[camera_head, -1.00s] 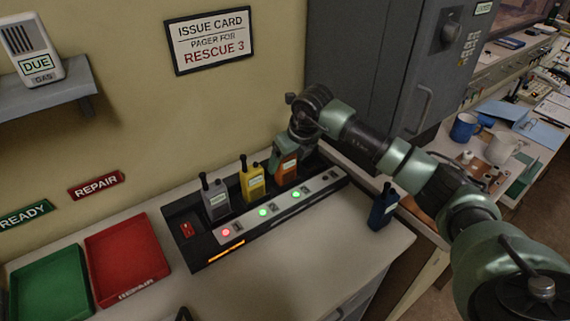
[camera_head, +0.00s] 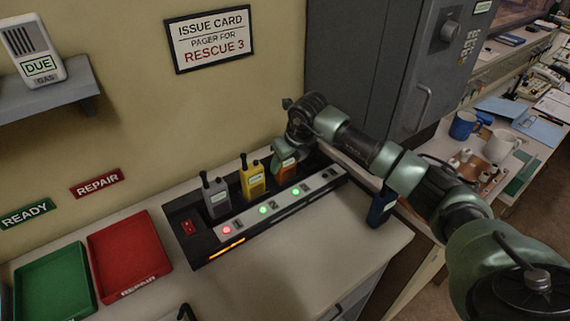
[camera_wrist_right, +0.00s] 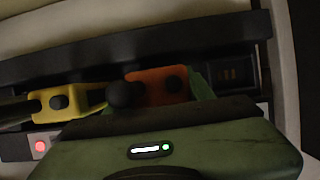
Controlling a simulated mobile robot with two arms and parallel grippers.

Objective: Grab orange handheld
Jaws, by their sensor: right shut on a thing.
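The orange handheld (camera_head: 286,170) stands in the charging rack (camera_head: 327,187) on the counter, to the right of the yellow handheld. My right gripper (camera_head: 284,156) is shut on its upper part and hides much of it. In the right wrist view, the orange handheld's top (camera_wrist_right: 160,86) shows between green fingers, next to the yellow handheld (camera_wrist_right: 70,101). I cannot tell if its base is clear of the slot. My left gripper is not in view.
A grey handheld (camera_head: 216,197) and the yellow one fill the neighbouring slots. A dark blue handheld (camera_head: 381,207) stands on the counter at right, close to my arm. Red (camera_head: 128,254) and green (camera_head: 52,284) trays lie at left. A grey cabinet (camera_head: 365,75) stands behind my arm.

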